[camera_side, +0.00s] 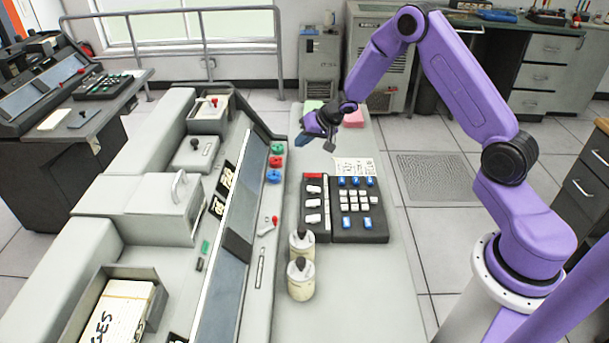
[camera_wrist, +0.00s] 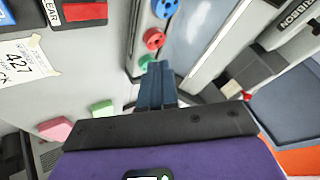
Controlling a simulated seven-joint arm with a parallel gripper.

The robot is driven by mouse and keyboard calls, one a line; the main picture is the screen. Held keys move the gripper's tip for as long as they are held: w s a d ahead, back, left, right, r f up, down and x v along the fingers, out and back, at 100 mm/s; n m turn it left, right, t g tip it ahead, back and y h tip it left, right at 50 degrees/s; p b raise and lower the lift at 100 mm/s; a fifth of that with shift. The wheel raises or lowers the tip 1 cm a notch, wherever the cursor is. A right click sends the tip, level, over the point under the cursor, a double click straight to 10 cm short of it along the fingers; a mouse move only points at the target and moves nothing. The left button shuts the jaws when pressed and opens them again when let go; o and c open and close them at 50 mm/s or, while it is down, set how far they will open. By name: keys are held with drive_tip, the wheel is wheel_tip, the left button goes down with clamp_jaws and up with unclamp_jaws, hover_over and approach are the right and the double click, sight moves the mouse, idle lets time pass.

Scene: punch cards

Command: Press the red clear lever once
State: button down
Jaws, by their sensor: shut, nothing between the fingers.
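A red piece (camera_side: 313,175) sits at the far end of the dark key unit on the grey desk, above white keys. My gripper (camera_side: 301,137) is shut and empty, above the desk beyond the key unit and apart from the red piece. Its blue fingers (camera_wrist: 156,72) show together in the wrist view, near the round knobs.
Green (camera_side: 277,149), red (camera_side: 276,161) and blue (camera_side: 273,176) knobs line the console edge. A paper note (camera_side: 352,166) lies beyond the blue keys. Pink (camera_side: 354,120) and green (camera_side: 313,105) pads lie behind my gripper. Two cream jars (camera_side: 300,280) stand nearer. The desk's near right is clear.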

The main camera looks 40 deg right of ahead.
sight(309, 175)
drive_tip(key=shift+s+d+f, duration=0.1)
drive_tip(key=shift+f, duration=1.35)
drive_tip(key=shift+s+d+f, duration=0.15)
drive_tip(key=shift+f, duration=1.3)
drive_tip(key=shift+s+d+f, duration=0.1)
drive_tip(key=shift+f, duration=1.35)
drive_tip(key=shift+f, duration=0.1)
drive_tip(key=shift+f, duration=0.3)
drive_tip(key=shift+f, duration=0.2)
drive_tip(key=shift+s+d+f, duration=0.25)
drive_tip(key=shift+s+f, duration=0.1)
drive_tip(key=shift+f, duration=0.4)
drive_tip(key=shift+d+r, duration=0.1)
drive_tip(key=shift+r, duration=1)
drive_tip(key=shift+w+a+r, duration=0.1)
drive_tip(key=shift+a, duration=0.1)
